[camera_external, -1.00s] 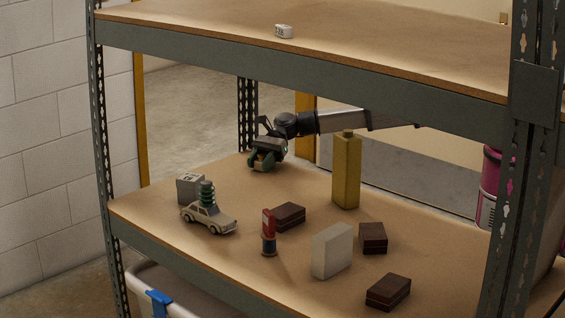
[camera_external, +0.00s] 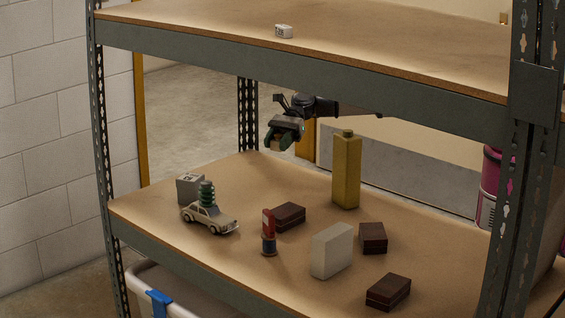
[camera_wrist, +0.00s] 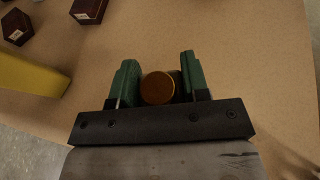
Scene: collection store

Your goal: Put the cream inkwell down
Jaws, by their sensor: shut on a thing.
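My gripper (camera_external: 284,133) is above the back edge of the middle shelf, left of the tall yellow bottle. In the wrist view its two green fingers (camera_wrist: 159,78) are shut on a round object with a brass-brown top, which I take to be the inkwell (camera_wrist: 158,88). Only its top shows clearly there; its cream body is hidden. In the external view a small tan part of the inkwell (camera_external: 276,144) shows by the fingers, apart from the shelf board (camera_external: 245,175).
The yellow bottle (camera_external: 346,170) stands right of my gripper. The back left board is clear. The upper shelf (camera_external: 300,60) is overhead.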

